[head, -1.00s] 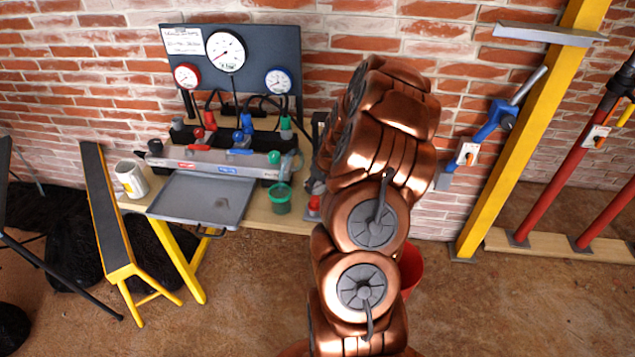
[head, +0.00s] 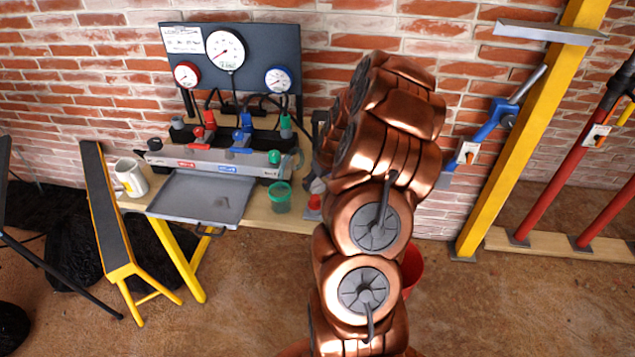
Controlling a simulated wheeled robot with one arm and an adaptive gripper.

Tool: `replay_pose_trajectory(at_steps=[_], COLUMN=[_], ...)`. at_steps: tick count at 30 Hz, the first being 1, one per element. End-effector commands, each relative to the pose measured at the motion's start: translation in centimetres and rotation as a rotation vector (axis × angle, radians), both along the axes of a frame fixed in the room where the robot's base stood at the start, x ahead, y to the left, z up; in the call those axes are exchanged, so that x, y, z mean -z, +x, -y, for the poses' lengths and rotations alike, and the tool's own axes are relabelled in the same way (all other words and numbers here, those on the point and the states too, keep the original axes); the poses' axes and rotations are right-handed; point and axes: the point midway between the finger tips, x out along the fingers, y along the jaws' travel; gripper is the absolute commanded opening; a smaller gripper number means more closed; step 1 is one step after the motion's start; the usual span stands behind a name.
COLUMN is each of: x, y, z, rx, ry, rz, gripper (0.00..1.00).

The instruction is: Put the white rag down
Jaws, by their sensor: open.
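I cannot make out a white rag in the head view. My gripper is not visible; my copper arm rises through the middle of the view and covers the right end of the workbench (head: 135,204). Whatever lies behind the arm is hidden. A grey metal tray (head: 185,205) lies at the front of the bench, with a small dark mark on its floor and no rag visible in it.
A white mug (head: 131,178) stands left of the tray, and a green jar (head: 280,200) right of it. Behind are a valve manifold (head: 205,160) and gauge panel (head: 265,52).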

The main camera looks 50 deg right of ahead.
Motion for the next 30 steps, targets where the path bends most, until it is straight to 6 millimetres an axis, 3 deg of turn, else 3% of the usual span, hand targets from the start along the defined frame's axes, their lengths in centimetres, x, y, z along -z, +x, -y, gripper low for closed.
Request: replay_pose_trajectory(at_steps=[18, 30], x=[-7.3, -10.0], y=[-3.0, -4.1], z=[-0.5, -0.7], rx=[0.001, 0.0], ry=[-0.003, -0.001], rz=[0.002, 0.0], gripper=[0.76, 0.76])
